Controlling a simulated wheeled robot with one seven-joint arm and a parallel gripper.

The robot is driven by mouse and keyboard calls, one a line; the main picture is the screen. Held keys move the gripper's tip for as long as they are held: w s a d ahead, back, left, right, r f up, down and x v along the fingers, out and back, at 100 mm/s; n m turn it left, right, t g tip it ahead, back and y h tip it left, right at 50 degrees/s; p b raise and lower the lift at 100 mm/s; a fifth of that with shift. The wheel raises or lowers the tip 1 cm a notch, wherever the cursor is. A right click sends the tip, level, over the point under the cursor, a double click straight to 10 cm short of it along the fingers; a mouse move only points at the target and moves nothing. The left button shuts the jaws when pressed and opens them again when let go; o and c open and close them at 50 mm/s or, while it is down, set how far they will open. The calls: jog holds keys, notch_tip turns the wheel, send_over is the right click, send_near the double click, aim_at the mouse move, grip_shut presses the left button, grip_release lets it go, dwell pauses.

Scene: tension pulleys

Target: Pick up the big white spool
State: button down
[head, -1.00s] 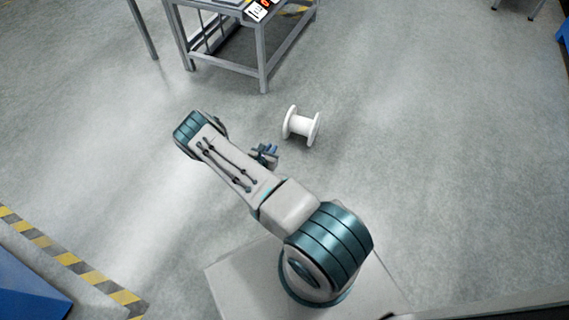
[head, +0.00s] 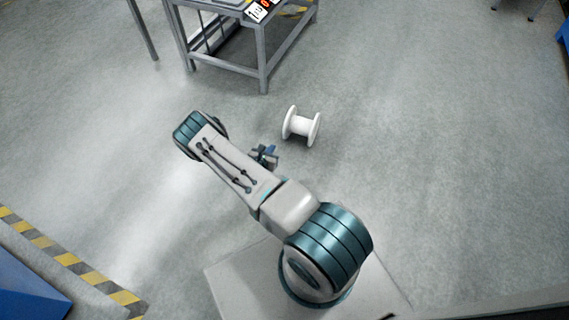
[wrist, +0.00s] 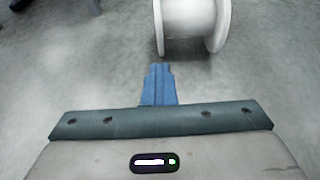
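The big white spool (head: 301,126) lies on its side on the grey floor, with its two round flanges at left and right. In the wrist view the spool (wrist: 190,20) is at the top, cut off by the picture edge, just beyond my fingertips. My gripper (head: 268,153) shows partly behind my arm in the head view, to the lower left of the spool. In the wrist view the blue fingers of my gripper (wrist: 158,68) are together and empty, apart from the spool.
A grey metal-framed table (head: 262,60) stands behind the spool, with printed cards on its top. Yellow-black floor tape (head: 68,258) and a blue object (head: 28,290) are at lower left. The floor around the spool and to its right is clear.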

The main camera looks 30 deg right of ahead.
jog(key=c, duration=2.2)
grip_release()
jog(key=c, duration=1.4)
grip_release()
